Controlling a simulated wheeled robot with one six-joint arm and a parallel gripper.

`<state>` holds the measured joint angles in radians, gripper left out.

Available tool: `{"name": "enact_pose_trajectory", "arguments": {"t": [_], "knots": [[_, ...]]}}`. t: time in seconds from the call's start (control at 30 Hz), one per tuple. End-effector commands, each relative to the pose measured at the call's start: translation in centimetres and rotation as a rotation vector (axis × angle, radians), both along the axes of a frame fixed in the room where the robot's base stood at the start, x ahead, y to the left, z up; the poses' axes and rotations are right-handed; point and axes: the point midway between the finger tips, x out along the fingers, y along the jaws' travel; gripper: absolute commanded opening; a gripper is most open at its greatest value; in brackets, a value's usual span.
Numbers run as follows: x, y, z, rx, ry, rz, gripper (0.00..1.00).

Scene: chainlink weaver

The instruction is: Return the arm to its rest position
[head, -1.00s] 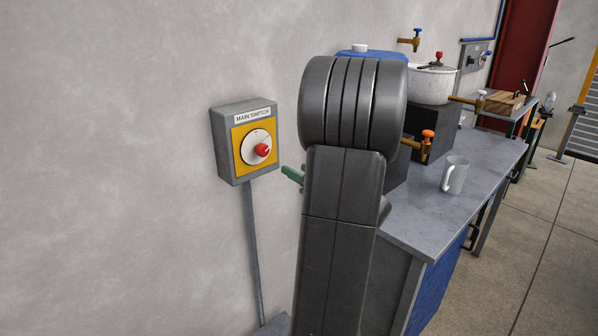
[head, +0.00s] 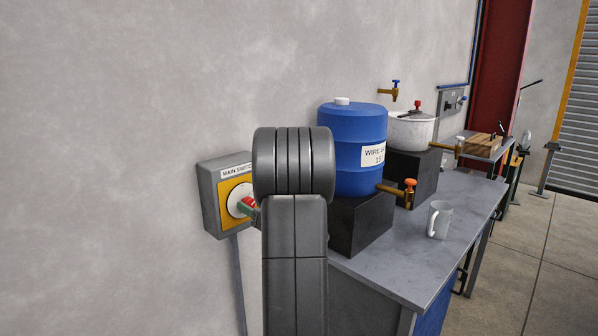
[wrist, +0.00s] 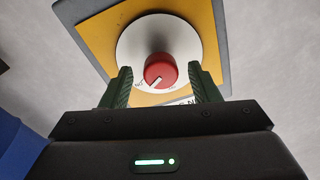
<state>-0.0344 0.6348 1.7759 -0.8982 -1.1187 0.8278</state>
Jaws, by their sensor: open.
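My gripper (wrist: 161,88) is open in the wrist view, its two green fingers apart. The red knob (wrist: 161,70) of the main switch shows between and beyond the fingertips, with nothing gripped. The knob sits on a white dial (wrist: 135,45) on a yellow plate (wrist: 90,35). In the head view the grey main switch box (head: 209,200) is on the wall at centre left. My arm hides its right part. A green fingertip (head: 249,207) shows beside the knob there; contact cannot be told.
A blue barrel (head: 345,150) on a black block stands right of my arm. Its tap (head: 400,192), a white mug (head: 439,220) and a lidded white pot (head: 411,130) are on or above the grey bench (head: 400,265). The wall left of the switch is bare.

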Motion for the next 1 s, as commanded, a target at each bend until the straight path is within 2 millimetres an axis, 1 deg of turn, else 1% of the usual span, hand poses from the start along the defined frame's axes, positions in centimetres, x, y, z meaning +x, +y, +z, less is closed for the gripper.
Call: {"name": "enact_pose_trajectory", "arguments": {"t": [0.03,0.17,0.57,0.67,0.77,1.0], "knots": [[0.3,0.4,0.1,0.0,0.0,0.002,0.56],[0.6,0.7,0.1,0.0,-0.002,0.002,0.56],[0.4,0.4,0.0,-0.003,-0.005,-0.001,0.56],[-0.1,-0.2,-0.1,0.0,-0.001,-0.002,0.56],[-1.1,-1.3,-0.2,0.0,-0.001,-0.002,0.56],[-4.4,-4.9,-0.5,0.0,-0.001,-0.004,0.56]]}}
